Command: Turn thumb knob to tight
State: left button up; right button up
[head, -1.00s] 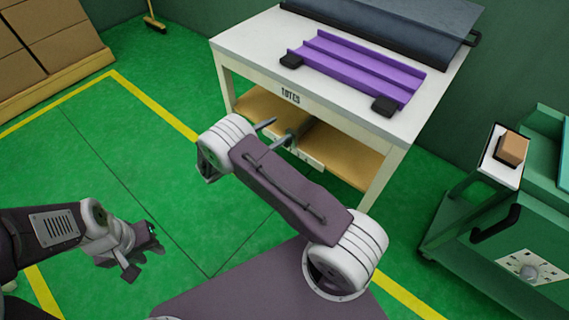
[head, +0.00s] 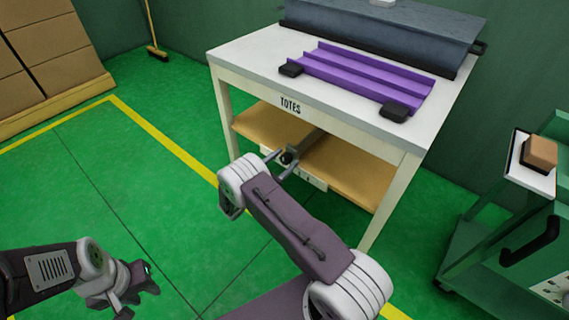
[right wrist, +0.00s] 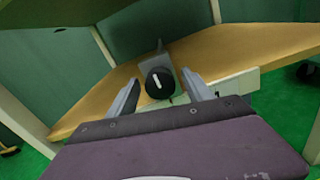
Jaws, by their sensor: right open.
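The thumb knob (right wrist: 158,84) is black and round with a white pointer line, which stands nearly upright in the right wrist view. It is on a grey bracket (right wrist: 164,58) below the tabletop; in the head view the knob (head: 288,158) shows small and dark. My right gripper (right wrist: 161,79) is open, its two fingers apart on the left and right of the knob in that view. I cannot tell whether either finger touches it. My left gripper (head: 140,284) is at the lower left of the head view, far from the knob; its jaw opening is unclear.
The white table (head: 240,55) marked TOTES has a wooden lower shelf (head: 350,175) and legs close to my right arm. A purple channelled piece (head: 360,77) lies on top. A green cart (head: 480,235) stands right.

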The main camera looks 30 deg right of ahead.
jog(key=shift+d, duration=0.15)
grip_shut()
